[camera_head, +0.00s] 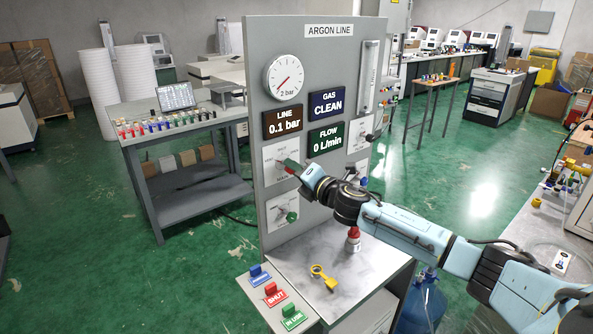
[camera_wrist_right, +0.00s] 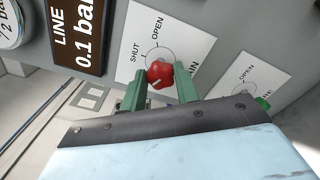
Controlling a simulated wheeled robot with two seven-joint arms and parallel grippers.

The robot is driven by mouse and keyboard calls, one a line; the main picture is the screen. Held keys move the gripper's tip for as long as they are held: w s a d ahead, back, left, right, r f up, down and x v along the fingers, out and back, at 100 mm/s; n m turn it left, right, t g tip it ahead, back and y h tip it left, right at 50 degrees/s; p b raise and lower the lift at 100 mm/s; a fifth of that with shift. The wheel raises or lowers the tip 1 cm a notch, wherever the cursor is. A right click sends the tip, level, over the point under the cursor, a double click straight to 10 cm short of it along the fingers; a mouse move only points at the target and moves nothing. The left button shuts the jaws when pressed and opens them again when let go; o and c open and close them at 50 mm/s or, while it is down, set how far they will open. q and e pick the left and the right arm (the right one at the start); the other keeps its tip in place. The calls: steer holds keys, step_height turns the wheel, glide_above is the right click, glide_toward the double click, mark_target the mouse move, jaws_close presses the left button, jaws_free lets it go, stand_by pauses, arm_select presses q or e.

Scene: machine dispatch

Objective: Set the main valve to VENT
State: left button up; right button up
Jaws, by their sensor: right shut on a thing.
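The main valve's white plate (camera_head: 272,160) is on the left of the grey ARGON LINE panel (camera_head: 262,90). In the right wrist view its plate (camera_wrist_right: 185,36) shows the words SHUT and OPEN around a red knob (camera_wrist_right: 159,73). The VENT mark cannot be read there. My right gripper (camera_head: 291,166) is at this plate, its green fingers (camera_wrist_right: 160,88) on both sides of the red knob, shut on it. The knob's exact pointing is too small to tell. My left gripper is not in view.
Displays read LINE 0.1 bar (camera_head: 283,121), GAS CLEAN (camera_head: 327,103) and FLOW 0 L/min (camera_head: 325,139). A lower valve with a green knob (camera_head: 292,217) is below the main plate. A yellow ring-ended piece (camera_head: 321,275) lies on the shelf, with several coloured tags (camera_head: 272,292) in front.

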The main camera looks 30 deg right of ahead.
steer(key=o, duration=1)
steer(key=shift+c, duration=0.2)
steer(key=s+d+b, duration=0.1)
steer(key=s+b, duration=0.1)
steer(key=s, duration=1.1)
steer(key=shift+s+b, duration=0.15)
steer(key=shift+b, duration=0.25)
